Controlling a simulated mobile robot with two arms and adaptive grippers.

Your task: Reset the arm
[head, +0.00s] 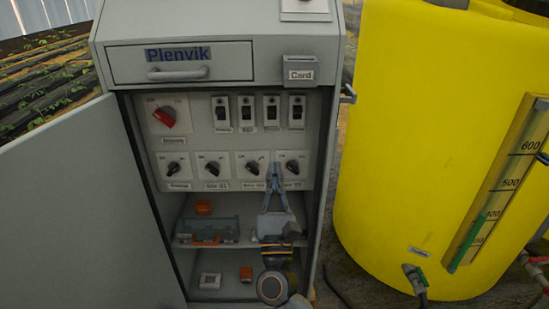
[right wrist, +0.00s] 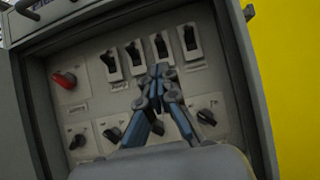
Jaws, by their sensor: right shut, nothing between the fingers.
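My right gripper (head: 275,168) is in front of the open cabinet's control panel (head: 203,139), its fingers together and empty. In the head view its tips overlap the lower row of black rotary knobs, between the third knob (head: 252,168) and the rightmost knob (head: 292,167). In the right wrist view the gripper (right wrist: 158,72) points up toward the row of switches, with its tips below the third switch (right wrist: 161,47). I cannot tell whether the tips touch the panel. My left gripper is out of view.
A grey door (head: 65,215) stands open on the left. Above the panel are a drawer with a handle (head: 178,75) and a card holder (head: 300,70). A red rotary switch (head: 164,117) sits upper left. Shelves below hold a toolbox (head: 207,232) and small orange items. A yellow tank (head: 425,140) stands right.

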